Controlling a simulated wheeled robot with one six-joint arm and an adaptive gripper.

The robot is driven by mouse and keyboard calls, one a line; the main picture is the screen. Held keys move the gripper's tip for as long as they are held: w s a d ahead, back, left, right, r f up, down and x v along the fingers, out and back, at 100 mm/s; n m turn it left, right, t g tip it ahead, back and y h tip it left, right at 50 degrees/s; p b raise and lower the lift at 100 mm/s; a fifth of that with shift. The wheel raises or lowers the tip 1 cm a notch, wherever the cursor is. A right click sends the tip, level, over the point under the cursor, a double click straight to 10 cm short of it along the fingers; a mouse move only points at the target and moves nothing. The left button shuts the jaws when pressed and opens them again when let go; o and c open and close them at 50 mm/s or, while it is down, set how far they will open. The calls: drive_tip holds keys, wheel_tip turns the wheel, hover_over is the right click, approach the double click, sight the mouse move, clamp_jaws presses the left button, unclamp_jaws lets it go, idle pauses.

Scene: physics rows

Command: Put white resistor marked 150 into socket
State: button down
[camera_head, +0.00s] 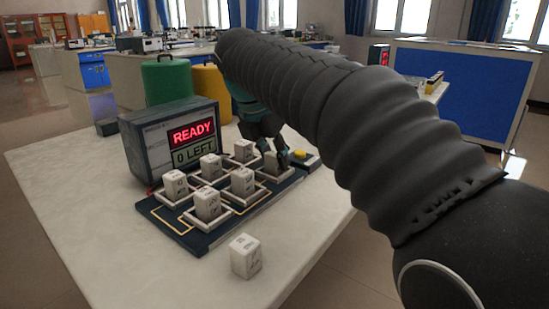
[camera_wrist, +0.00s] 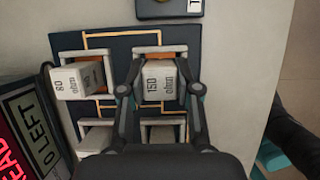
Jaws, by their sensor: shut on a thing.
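My gripper (camera_head: 276,152) is shut on the white resistor marked 150 ohm (camera_wrist: 160,83), with one finger on each side of it. In the wrist view the gripper (camera_wrist: 163,72) has the marking facing up between its fingers. The resistor stands at a white-rimmed socket (camera_wrist: 148,51) on the dark board (camera_wrist: 122,43), and some orange socket floor shows beyond it. I cannot tell whether it rests fully on the floor. In the head view the resistor (camera_head: 271,164) is at the board's far right corner, partly covered by my fingers.
Several white resistors stand in other sockets, one (camera_wrist: 77,82) just left of mine. A loose white block (camera_head: 245,257) lies on the table (camera_head: 110,235) in front. A display box (camera_head: 150,150) reads READY and 0 LEFT. A yellow button (camera_head: 300,155) sits beyond the board.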

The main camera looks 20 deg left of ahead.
drive_tip(key=shift+f, duration=0.1)
drive_tip(key=c, duration=0.8)
unclamp_jaws()
drive_tip(key=p+v, duration=0.2)
drive_tip(key=v, duration=1)
drive_tip(key=shift+p, duration=0.3)
